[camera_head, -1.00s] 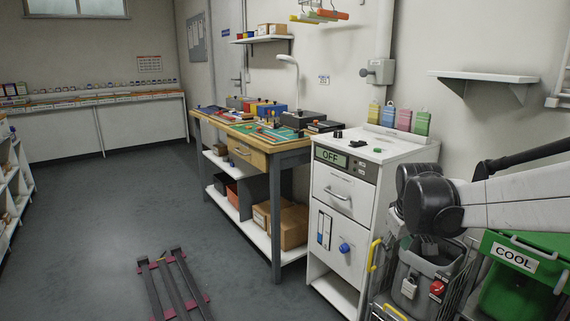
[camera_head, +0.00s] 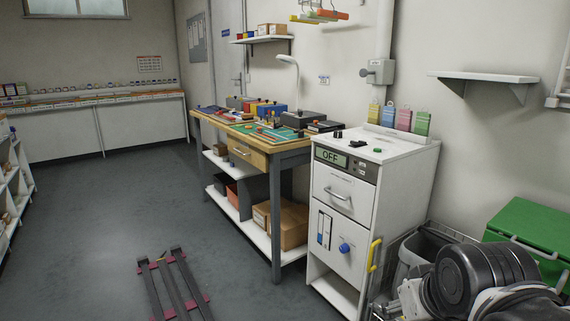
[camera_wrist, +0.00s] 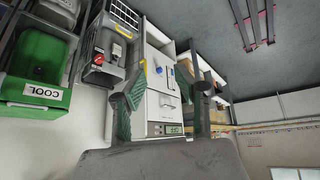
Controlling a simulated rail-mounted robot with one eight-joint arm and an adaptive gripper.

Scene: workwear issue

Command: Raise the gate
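No part is plainly marked as the gate. A yellow handle (camera_head: 374,255) stands at the right side of the white cabinet (camera_head: 346,205), beside a dark wire frame and a grey bin (camera_head: 420,248); it may belong to the gate, but I cannot tell. In the head view my arm hides much of the bin and wire frame.
A green bin (camera_head: 530,228) marked COOL in the wrist view (camera_wrist: 37,65) stands right of the grey bin. The cabinet display (camera_head: 331,156) reads OFF. A workbench (camera_head: 250,150) stands left. A low dark rack (camera_head: 172,285) lies on otherwise open floor.

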